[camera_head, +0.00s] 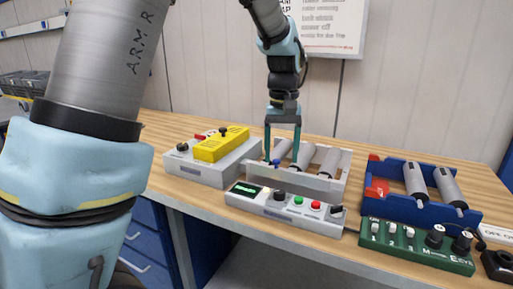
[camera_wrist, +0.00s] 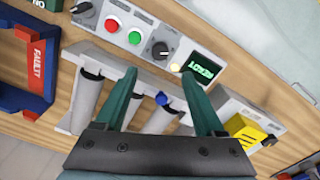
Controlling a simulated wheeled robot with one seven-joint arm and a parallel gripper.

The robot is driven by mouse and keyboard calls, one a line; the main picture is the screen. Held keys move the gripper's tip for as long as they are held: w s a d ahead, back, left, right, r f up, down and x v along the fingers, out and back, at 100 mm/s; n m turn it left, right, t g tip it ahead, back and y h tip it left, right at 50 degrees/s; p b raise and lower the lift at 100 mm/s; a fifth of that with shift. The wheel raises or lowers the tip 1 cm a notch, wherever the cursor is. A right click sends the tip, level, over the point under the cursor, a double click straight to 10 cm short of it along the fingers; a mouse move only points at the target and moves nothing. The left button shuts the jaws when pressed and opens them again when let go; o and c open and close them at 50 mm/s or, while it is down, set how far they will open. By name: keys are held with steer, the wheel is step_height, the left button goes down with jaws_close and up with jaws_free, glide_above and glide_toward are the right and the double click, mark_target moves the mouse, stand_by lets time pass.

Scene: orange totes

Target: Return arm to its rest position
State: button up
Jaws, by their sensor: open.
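My gripper (camera_head: 282,155) hangs pointing down over the left part of a white rack (camera_head: 345,165) on the bench. Its two dark green fingers are apart, and I see nothing clamped between them. In the wrist view the open fingers (camera_wrist: 160,72) reach over the same rack, with a small blue knob (camera_wrist: 162,98) showing between them. Grey cylinders (camera_head: 328,160) lie in the rack. I cannot tell how far above the rack the fingertips are. My arm comes down from the top of the head view.
A control box (camera_head: 285,203) with a lit display and buttons stands before the rack. A yellow block (camera_head: 222,145) sits on a grey box (camera_head: 200,170) at left. At right are a blue holder (camera_head: 400,207) with two cylinders and a green switch box (camera_head: 415,245). A wall stands behind.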

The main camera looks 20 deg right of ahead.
steer(key=w+a+f+n, duration=0.1)
steer(key=a+f, duration=0.1)
steer(key=a, duration=0.7)
steer(key=w+a+f+n, duration=0.1)
steer(key=a+f, duration=0.1)
steer(key=a, duration=0.8)
steer(key=s+a+f+t, duration=0.1)
steer(key=s+a, duration=0.5)
steer(key=a, duration=0.6)
steer(key=shift+s+f+n+t, duration=0.2)
steer(key=shift+f+n+t, duration=0.15)
steer(key=shift+f, duration=0.5)
steer(key=shift+c, duration=0.3)
